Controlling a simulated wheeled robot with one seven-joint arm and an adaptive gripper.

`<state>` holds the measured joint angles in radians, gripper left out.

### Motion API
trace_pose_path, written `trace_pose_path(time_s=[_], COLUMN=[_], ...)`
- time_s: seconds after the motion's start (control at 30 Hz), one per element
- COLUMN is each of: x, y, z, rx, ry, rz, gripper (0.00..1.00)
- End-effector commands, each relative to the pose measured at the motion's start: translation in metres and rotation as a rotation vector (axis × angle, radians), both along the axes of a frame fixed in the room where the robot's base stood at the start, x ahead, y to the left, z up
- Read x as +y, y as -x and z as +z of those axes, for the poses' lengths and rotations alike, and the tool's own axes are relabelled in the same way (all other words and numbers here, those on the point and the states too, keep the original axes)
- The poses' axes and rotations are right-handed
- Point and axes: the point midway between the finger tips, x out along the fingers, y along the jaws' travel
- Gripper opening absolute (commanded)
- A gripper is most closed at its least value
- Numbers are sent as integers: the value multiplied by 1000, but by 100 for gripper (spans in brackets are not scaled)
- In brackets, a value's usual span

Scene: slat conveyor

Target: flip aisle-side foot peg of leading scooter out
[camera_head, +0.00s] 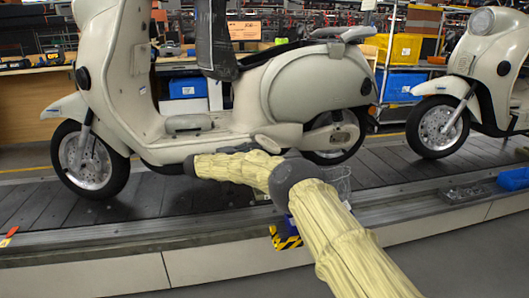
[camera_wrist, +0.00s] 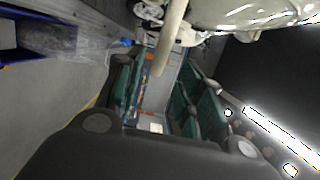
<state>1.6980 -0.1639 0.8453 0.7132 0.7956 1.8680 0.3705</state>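The leading scooter (camera_head: 310,85) is cream and stands on the conveyor, its front wheel to the left. My arm crosses in front of its lower side. My gripper (camera_head: 188,166) is at the lower edge of the footboard, behind the front wheel, and shows only as a small dark end. In the wrist view my gripper (camera_wrist: 160,98) is open, its green-padded fingers apart. A cream bar (camera_wrist: 170,38) runs down toward the gap between them; I cannot tell whether it is the foot peg or whether it touches a finger. The peg is not clearly visible in the head view.
The slat conveyor (camera_head: 35,207) runs under the scooter, with a raised edge toward me. A second cream scooter (camera_head: 495,60) stands behind at the right. Blue bins (camera_head: 188,88) and a yellow bin (camera_head: 400,48) are beyond the line. The floor at the lower right is clear.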

Motion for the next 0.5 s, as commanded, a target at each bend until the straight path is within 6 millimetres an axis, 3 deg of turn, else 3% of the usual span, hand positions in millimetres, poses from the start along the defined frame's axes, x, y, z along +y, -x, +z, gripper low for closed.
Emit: trace_pose_path(time_s=[0.2,0.5], x=[31,44], y=[12,18], z=[0,0], rx=[0,0], ry=[0,0], rz=[0,-1], gripper=[38,38])
